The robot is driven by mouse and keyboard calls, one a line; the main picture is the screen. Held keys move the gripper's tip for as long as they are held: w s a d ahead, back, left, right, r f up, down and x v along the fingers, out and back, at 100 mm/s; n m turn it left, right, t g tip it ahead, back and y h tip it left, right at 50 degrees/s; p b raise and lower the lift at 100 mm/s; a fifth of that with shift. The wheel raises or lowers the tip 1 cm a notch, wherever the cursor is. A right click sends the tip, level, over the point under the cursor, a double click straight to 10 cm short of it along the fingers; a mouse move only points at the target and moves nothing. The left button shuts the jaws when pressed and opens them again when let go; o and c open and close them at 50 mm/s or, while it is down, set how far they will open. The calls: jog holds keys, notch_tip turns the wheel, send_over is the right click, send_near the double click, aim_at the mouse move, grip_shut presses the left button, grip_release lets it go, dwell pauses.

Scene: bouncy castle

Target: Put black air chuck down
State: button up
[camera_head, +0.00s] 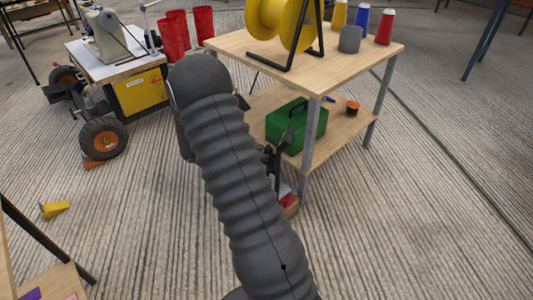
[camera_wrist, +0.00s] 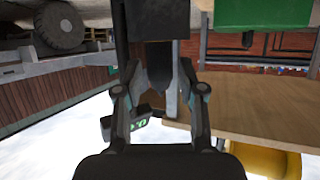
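My gripper (camera_wrist: 158,85) fills the middle of the wrist view, which looks upside down. Its fingers are closed around a dark object, which looks like the black air chuck (camera_wrist: 136,126); a small green readout shows on it. The exact grip is partly hidden by dark finger parts. In the head view my ribbed grey arm hides most of my gripper, and only some black parts (camera_head: 273,158) show at its right edge, beside the wooden table (camera_head: 340,66).
The table's lower shelf (camera_head: 335,142) holds a green toolbox (camera_head: 297,127) and a small orange-black item (camera_head: 352,108). On top are a yellow reel (camera_head: 280,22), a grey cup (camera_head: 350,40) and coloured spools (camera_head: 385,27). A wheeled cart (camera_head: 110,70) stands left. The top's front middle is bare.

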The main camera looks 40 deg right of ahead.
jog(key=v, duration=0.8)
jog(key=w+a+r+n+t+y, duration=0.2)
jog(key=w+a+r+n+t, duration=0.15)
jog(key=w+r+t, duration=0.85)
jog(key=s+a+r+n+t+y, duration=0.3)
jog(key=a+r+n+t+y, duration=0.35)
jog(key=a+r, duration=0.5)
jog(key=s+a+r+n+g+y, duration=0.3)
jog(key=s+a+n+y, duration=0.45)
jog(key=s, duration=0.55)
jog(key=s+f+n+g+h, duration=0.1)
jog(key=s+f+n+g, duration=0.1)
jog(key=s, duration=0.8)
jog(key=s+d+f+n+g+h, duration=0.1)
jog(key=s+f+n+g+h, duration=0.1)
jog(key=s, duration=0.9)
notch_tip(320, 180, down, 2)
jog(key=shift+d+f+g+p, duration=0.25)
jog(key=shift+d+g+p, duration=0.1)
jog(key=shift+g, duration=0.5)
